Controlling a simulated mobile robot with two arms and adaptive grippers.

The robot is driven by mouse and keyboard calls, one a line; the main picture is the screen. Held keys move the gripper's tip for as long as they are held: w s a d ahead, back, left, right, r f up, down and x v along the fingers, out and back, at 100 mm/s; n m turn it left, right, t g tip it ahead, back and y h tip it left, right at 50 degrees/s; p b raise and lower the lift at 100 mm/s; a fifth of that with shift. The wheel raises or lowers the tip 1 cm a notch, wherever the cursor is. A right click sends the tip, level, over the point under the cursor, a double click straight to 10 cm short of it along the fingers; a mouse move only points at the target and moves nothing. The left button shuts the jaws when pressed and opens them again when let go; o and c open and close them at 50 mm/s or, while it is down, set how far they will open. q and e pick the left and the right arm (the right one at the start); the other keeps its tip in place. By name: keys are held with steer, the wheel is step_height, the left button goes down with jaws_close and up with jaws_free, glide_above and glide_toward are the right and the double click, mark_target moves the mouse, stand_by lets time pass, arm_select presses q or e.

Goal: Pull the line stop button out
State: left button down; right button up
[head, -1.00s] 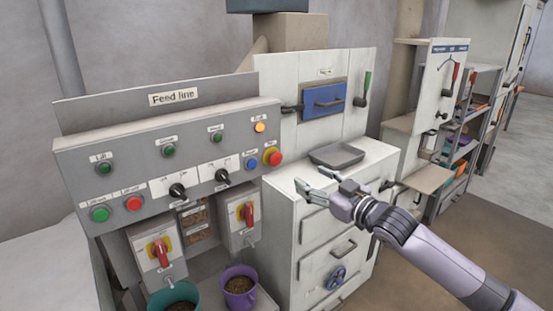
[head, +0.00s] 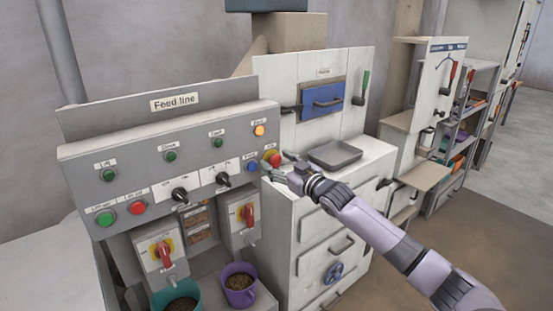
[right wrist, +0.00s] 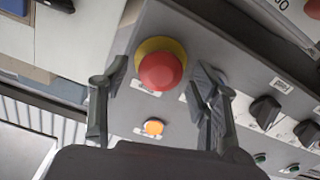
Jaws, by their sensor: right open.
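The line stop button is a red mushroom button (head: 274,158) on a yellow ring at the right end of the grey feed line panel (head: 215,127). In the right wrist view the red button (right wrist: 161,71) lies between and just beyond my open fingers. My right gripper (head: 273,168) is in front of the button and partly covers it in the head view. Its two fingers (right wrist: 160,84) stand apart on either side, and I see no clear contact. My left gripper is not in view.
An orange lamp (head: 259,130) and a blue button (head: 252,165) sit close to the stop button. Black selector knobs (head: 223,180) are further left. A grey tray (head: 335,155) lies on the white cabinet (head: 310,225) to the right. Cups of pellets (head: 239,283) stand below.

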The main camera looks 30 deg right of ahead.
steer(key=shift+w, duration=0.5)
steer(key=shift+c, duration=0.5)
jaws_close()
